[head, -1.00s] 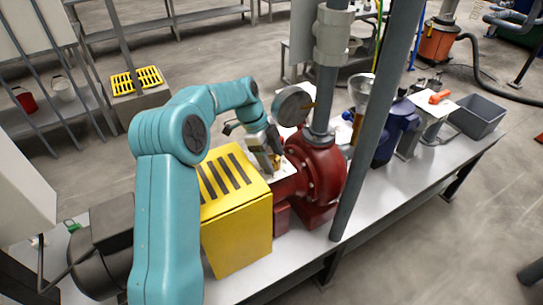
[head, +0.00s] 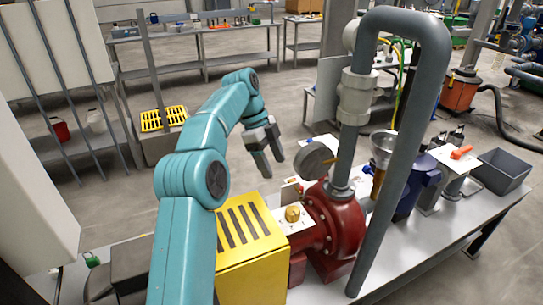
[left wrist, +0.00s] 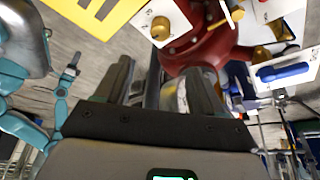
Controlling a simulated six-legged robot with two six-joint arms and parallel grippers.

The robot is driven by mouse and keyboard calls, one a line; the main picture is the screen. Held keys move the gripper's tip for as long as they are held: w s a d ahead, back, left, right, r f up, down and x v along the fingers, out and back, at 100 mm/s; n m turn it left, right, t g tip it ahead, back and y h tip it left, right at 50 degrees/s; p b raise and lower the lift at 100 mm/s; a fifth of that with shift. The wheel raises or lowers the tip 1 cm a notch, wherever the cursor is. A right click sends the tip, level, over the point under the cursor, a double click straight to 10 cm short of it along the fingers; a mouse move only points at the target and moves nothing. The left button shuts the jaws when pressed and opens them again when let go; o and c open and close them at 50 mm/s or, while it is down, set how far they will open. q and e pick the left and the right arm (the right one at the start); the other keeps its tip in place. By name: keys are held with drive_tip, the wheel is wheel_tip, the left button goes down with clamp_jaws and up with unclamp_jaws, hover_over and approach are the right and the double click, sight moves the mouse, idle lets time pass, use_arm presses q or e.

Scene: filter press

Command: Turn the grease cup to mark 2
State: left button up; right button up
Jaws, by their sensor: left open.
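The grease cup is a brass knob (head: 292,213) on a white plate (head: 297,222) between the yellow guard and the red pump. It also shows in the left wrist view (left wrist: 160,31), on its plate near the top edge. Marks on the plate are too small to read, so I cannot tell which one the cup points at. My left gripper (head: 270,164) is open and empty, above and behind the cup and clear of it. Its spread fingers (left wrist: 161,75) show in the wrist view with nothing between them. A teal arm with a small gripper (left wrist: 70,65), seemingly my right, shows at the left there; its jaws are unclear.
The yellow slotted guard (head: 245,250) stands left of the cup, the red pump (head: 338,232) right. A round gauge (head: 314,160) and a thick grey pipe (head: 396,170) rise close by. A grey bin (head: 502,172) sits at the bench's far end. Air around my left gripper is free.

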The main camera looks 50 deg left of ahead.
use_arm(q)
drive_tip(key=shift+r, duration=0.1)
drive_tip(key=n+t+y+b, duration=0.2)
drive_tip(key=n+y+b, duration=0.45)
drive_tip(key=n, duration=1.15)
approach(292, 210)
drive_tip(key=shift+h, duration=0.25)
drive_tip(key=b+x, duration=0.1)
drive_tip(key=x, duration=0.8)
drive_tip(key=shift+s+r, duration=0.1)
drive_tip(key=c, duration=1.1)
drive_tip(key=shift+o, duration=0.2)
drive_tip(key=shift+a, duration=0.1)
